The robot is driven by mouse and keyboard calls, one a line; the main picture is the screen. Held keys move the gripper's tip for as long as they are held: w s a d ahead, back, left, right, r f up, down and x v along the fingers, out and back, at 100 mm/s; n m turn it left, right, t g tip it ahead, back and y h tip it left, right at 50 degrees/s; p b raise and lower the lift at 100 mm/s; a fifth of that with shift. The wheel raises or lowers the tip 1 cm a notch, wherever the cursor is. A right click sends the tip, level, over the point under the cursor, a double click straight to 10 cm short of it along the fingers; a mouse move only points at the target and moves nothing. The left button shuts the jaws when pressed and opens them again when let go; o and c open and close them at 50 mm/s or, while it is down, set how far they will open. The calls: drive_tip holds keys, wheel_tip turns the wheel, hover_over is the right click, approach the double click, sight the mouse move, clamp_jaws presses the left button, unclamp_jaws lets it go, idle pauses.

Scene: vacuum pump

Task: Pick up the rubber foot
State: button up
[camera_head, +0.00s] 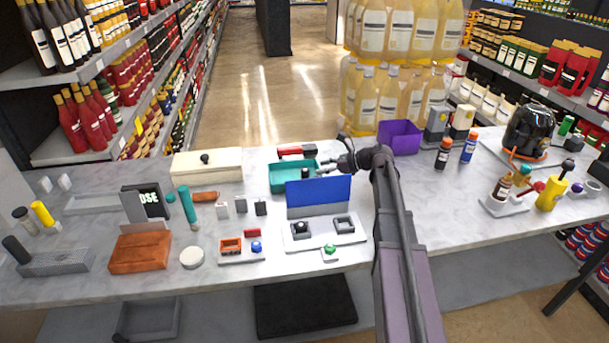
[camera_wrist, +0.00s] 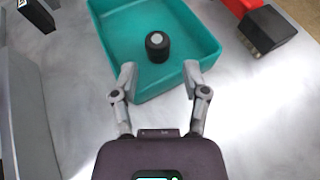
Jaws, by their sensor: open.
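The rubber foot (camera_wrist: 157,45) looks to be the small black cylinder with a pale round top, standing upright inside the teal tray (camera_wrist: 118,60) in the wrist view. My gripper (camera_wrist: 160,76) is open and empty. Its two grey fingertips lie over the tray's near rim, apart from the foot, which appears ahead of the gap between them. In the head view my gripper (camera_head: 320,171) is at the tray's right side.
A red and black item (camera_head: 296,151) lies behind the tray. A blue upright panel (camera_head: 318,191) stands in front of it. A purple bin (camera_head: 399,138) is to the right, and a cream box (camera_head: 207,165) is to the left. Several small parts cover the table's left half.

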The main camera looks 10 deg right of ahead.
sight(308, 170)
drive_tip(key=shift+b+x, duration=1)
drive_tip(key=shift+x, duration=1.6)
drive_tip(key=shift+s+f, duration=0.1)
drive_tip(key=shift+s, duration=0.05)
drive_tip(key=shift+c, duration=0.2)
drive_tip(key=c, duration=0.8)
